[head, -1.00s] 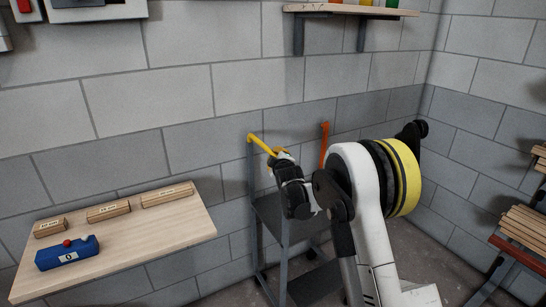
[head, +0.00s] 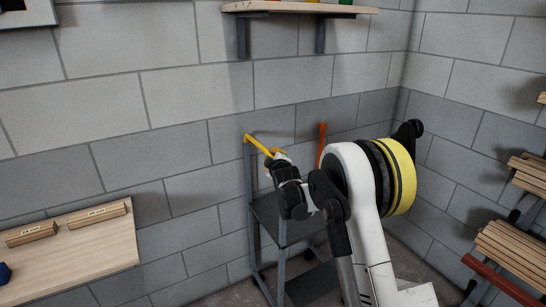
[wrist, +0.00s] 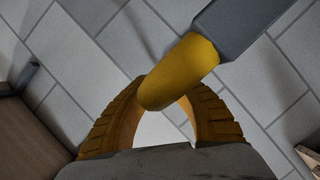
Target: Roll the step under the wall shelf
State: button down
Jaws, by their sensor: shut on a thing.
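The step (head: 282,222) is a dark grey metal frame with treads, standing against the block wall. It has a yellow handle (head: 256,143) at its left and an orange handle (head: 321,140) at its right. My gripper (head: 276,160) is shut on the yellow handle; in the wrist view the handle's end (wrist: 182,72) lies between the two ridged yellow fingers. My arm hides the step's right part. The wall shelf (head: 300,8) is high on the wall, above the step in the picture, with its brackets below. Its top is cut off.
A wooden bench top (head: 75,262) with labelled blocks (head: 97,214) is at the left, apart from the step. Stacks of wood strips (head: 512,248) stand on a rack at the right, by the corner. Wall between bench and step is bare.

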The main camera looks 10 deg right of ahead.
jog(key=shift+d, duration=0.2)
jog(key=c, duration=1.8)
grip_release()
jog(key=o, duration=0.5)
jog(key=shift+d, duration=0.1)
jog(key=shift+w+d, duration=0.1)
jog(key=v, duration=1.2)
jog(key=shift+r, duration=0.1)
